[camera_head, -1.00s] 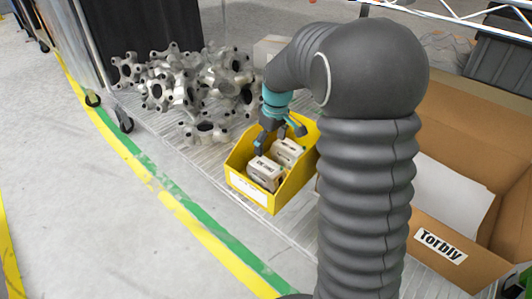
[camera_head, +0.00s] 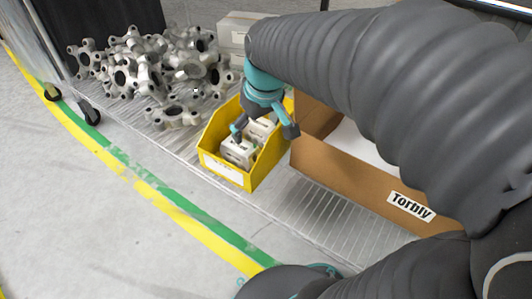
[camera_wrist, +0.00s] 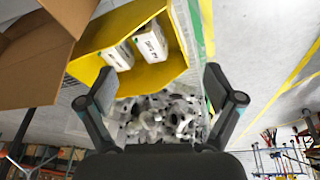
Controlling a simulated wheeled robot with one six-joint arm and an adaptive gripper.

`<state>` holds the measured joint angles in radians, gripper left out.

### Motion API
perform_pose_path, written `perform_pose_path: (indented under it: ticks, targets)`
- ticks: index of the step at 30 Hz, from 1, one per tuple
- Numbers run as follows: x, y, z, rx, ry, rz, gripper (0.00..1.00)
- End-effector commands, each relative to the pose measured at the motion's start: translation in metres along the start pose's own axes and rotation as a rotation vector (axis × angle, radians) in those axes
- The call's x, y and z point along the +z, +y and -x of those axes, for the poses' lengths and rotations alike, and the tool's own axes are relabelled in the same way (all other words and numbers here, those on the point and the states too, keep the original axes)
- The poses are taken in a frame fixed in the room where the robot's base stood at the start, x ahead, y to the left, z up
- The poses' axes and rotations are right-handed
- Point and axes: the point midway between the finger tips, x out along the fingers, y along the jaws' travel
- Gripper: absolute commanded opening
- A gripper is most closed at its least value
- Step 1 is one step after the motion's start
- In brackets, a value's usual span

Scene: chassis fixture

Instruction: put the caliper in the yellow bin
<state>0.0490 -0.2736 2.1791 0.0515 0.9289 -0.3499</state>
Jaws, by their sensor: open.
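The yellow bin (camera_head: 265,165) stands on the wire shelf and also fills the upper middle of the wrist view (camera_wrist: 152,78). Two white labelled boxes lie inside it, a nearer one (camera_head: 237,153) and another (camera_head: 259,131); both show in the wrist view (camera_wrist: 150,40). I cannot tell whether either one is the caliper, and no bare caliper is clearly seen. My gripper (camera_head: 264,131) is over the bin, fingers spread, close above the boxes. In the wrist view the gripper (camera_wrist: 158,78) has nothing between its fingers.
A pile of grey metal castings (camera_head: 150,75) lies left of the bin. A cardboard box (camera_head: 345,172) labelled Torbly stands close on the right. A pale box (camera_head: 236,30) is behind. Bare shelf (camera_head: 310,215) shows in front of the cardboard box.

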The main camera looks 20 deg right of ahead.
Motion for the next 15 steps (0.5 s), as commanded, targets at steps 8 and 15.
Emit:
perform_pose_path:
  ticks: [8, 15]
  targets:
    - [0.059, -0.018, 0.028, 0.032, 0.083, -0.122, 0.91]
    - [0.103, -0.03, 0.036, 0.047, 0.148, -0.22, 0.91]
